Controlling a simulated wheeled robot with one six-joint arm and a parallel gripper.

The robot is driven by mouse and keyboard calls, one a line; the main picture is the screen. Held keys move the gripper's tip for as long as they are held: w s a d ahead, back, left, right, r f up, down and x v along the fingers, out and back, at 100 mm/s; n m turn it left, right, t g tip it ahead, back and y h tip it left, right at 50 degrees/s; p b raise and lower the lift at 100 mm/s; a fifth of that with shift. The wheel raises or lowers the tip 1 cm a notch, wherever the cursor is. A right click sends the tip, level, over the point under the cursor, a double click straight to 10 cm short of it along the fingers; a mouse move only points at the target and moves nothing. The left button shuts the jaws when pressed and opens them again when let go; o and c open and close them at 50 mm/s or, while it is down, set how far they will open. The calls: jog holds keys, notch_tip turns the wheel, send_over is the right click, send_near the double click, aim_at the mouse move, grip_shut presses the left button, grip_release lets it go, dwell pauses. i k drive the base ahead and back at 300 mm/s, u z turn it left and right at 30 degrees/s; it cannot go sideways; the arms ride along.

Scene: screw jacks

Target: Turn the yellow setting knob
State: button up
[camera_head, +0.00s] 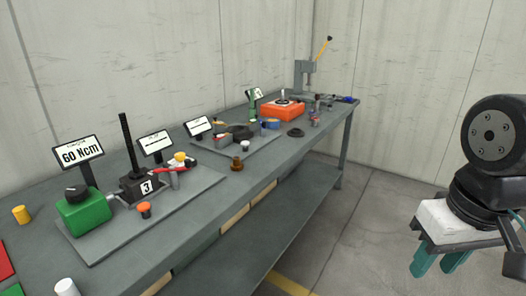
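A yellow knob-like cap (180,157) sits on a small fixture on the grey plate, beside a red-handled part (172,169). A separate yellow cylinder (21,214) stands on the bench at the far left. I cannot tell for sure which of the two is the setting knob. My gripper (438,265) is at the right over the floor, well away from the bench. Its teal fingers point down with a gap between them, and nothing shows between them.
The long grey bench (225,185) runs along the wall. A green box with a black knob (84,211), a black upright post (129,145) and an orange block (283,109) stand on it. Floor (360,220) between bench and arm is clear.

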aim_at(180, 157)
jog(key=z, duration=0.6)
jog(key=i, duration=1.35)
jog(key=u, duration=0.95)
jog(key=i, duration=0.65)
jog(key=u, duration=1.05)
jog(key=i, duration=0.35)
jog(key=u, duration=0.35)
